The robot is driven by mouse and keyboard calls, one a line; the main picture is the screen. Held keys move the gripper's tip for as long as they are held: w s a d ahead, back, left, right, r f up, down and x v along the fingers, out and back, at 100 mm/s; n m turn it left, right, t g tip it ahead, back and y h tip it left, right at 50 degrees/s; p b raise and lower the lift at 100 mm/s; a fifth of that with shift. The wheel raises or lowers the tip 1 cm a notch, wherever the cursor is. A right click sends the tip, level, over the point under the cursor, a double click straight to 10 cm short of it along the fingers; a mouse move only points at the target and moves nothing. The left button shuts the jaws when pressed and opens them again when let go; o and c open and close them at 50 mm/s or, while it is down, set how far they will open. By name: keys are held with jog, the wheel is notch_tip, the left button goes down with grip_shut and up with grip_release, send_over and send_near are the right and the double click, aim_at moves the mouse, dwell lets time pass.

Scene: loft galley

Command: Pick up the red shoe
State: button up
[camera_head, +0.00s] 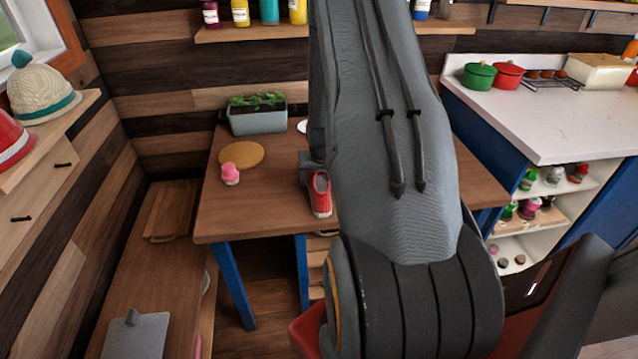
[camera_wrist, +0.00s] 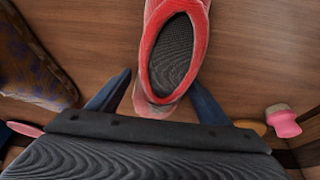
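The red shoe (camera_head: 320,199) lies on the wooden table (camera_head: 260,208) near its front edge, with its dark opening facing up. In the wrist view the shoe (camera_wrist: 203,26) fills the top middle, cut off by the frame's top edge. My gripper (camera_wrist: 155,95) is open, with one dark finger on each side of the shoe's near end. A gap shows between the left finger and the shoe; I cannot tell whether the right finger touches it. In the head view my arm hides most of my gripper and the table to the right of the shoe.
A pink object (camera_head: 230,174) and a round tan mat (camera_head: 241,154) are on the table left of the shoe. A grey planter (camera_head: 258,121) stands at the back. A patterned brown object (camera_wrist: 35,62) lies left in the wrist view. A white counter (camera_head: 560,122) stands right.

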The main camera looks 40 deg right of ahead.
jog(key=c, duration=1)
jog(key=shift+o, duration=0.2)
jog(key=shift+r, duration=0.2)
jog(key=shift+w+r, duration=0.1)
jog(key=shift+r, duration=0.4)
notch_tip(320, 180, up, 5)
jog(key=shift+p, duration=1.25)
notch_tip(320, 180, up, 4)
jog(key=p, duration=0.5)
jog(key=shift+f, duration=0.2)
